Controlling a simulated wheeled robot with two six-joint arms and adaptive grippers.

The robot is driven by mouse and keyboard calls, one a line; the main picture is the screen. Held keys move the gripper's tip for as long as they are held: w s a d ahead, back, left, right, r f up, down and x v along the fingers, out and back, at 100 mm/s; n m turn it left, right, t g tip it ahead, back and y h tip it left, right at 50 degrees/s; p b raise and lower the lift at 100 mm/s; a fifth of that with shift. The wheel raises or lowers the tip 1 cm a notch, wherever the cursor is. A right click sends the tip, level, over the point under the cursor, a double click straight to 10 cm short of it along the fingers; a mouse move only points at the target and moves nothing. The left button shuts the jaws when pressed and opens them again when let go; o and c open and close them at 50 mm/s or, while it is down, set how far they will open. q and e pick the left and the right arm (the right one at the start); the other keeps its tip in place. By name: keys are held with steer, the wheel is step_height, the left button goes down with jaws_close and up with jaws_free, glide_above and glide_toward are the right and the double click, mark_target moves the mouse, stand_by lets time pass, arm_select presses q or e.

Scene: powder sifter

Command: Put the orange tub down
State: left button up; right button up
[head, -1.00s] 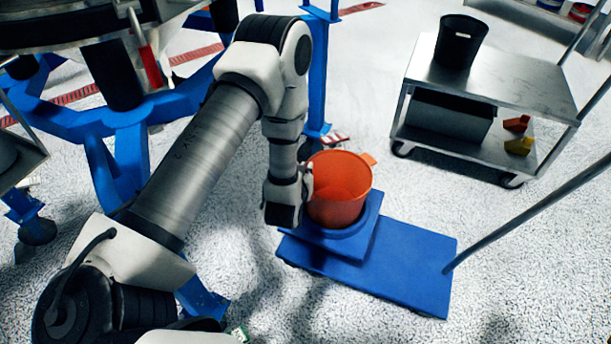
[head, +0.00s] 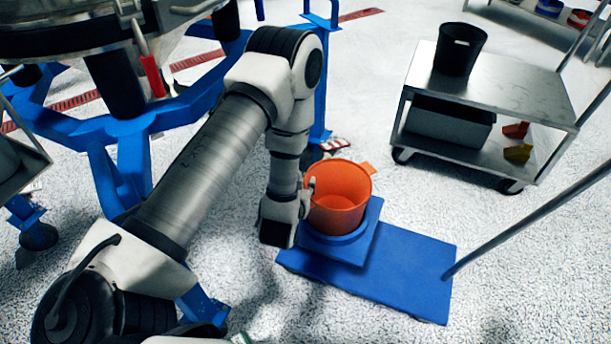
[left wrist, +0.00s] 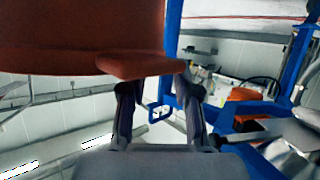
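The orange tub (head: 340,208) stands upright on the raised blue square platform (head: 362,243) in the head view, with a tab on its right rim. My left gripper (head: 311,186) is at the tub's left side, close to its rim. In the left wrist view the tub (left wrist: 80,30) fills the upper left, and its flat tab (left wrist: 135,65) overlaps the tip area of my left fingers (left wrist: 158,85). The fingers are spread apart; the left fingertip is partly hidden by the tab. My right gripper is not in view.
The platform sits on a longer blue base (head: 410,270) with a grey pole (head: 530,215) at its right. A metal cart (head: 510,90) with a black bin (head: 460,45) stands at upper right. A blue frame (head: 125,125) is at left. Speckled floor is clear in front.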

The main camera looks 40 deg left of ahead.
arm_select(q)
steer(key=p+v, duration=0.2)
steer(key=v, duration=0.6)
steer(key=s+d+f+m+g+h, duration=0.2)
steer(key=s+f+g, duration=0.4)
steer(key=s, duration=0.3)
steer(key=s+d+f+m+g+h, duration=0.3)
steer(key=s+d+f+g, duration=0.2)
steer(key=s+f, duration=0.3)
steer(key=shift+s+d+g, duration=0.2)
steer(key=shift+s+g, duration=0.5)
steer(key=shift+s, duration=0.5)
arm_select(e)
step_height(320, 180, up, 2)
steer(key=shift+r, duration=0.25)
arm_select(q)
steer(key=shift+s+f, duration=0.1)
